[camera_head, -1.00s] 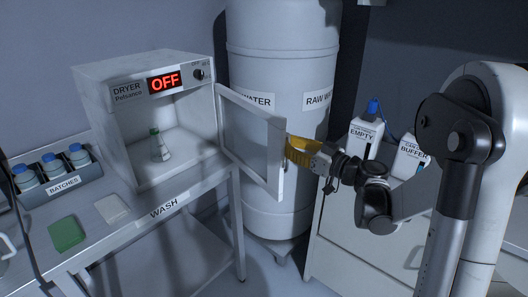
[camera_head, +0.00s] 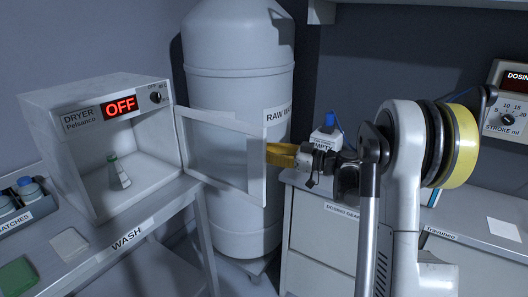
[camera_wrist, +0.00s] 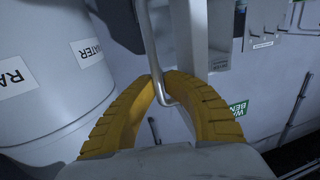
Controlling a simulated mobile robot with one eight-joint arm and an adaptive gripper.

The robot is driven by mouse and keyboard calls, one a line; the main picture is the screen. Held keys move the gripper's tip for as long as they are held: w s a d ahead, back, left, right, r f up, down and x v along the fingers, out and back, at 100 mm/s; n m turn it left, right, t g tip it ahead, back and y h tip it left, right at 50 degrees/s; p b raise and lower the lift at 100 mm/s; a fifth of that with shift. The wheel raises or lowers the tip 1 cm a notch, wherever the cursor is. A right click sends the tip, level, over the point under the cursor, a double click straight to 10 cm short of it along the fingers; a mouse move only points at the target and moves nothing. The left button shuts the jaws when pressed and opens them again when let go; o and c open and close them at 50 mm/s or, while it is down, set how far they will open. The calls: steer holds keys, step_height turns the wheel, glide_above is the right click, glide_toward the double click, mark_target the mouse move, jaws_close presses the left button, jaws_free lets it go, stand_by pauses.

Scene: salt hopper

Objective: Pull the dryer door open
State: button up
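The dryer (camera_head: 58,105) stands on the wash bench at the left in the head view, its display reading OFF. Its framed glass door (camera_head: 257,168) is swung wide open to the right, so the inside shows. My gripper (camera_head: 272,153) is at the door's free edge. In the wrist view my gripper's yellow fingers (camera_wrist: 163,82) close around the bent metal bar of the door handle (camera_wrist: 152,45). The handle is hidden behind the fingers in the head view.
A flask (camera_head: 119,173) stands inside the dryer. A large raw water tank (camera_head: 235,90) stands close behind the door. The wash bench (camera_head: 150,222) is below the dryer. A white bottle (camera_head: 326,139) stands on the right counter (camera_head: 470,229).

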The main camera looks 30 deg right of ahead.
steer(key=o, duration=0.3)
steer(key=shift+o, duration=0.2)
steer(key=v, duration=1.2)
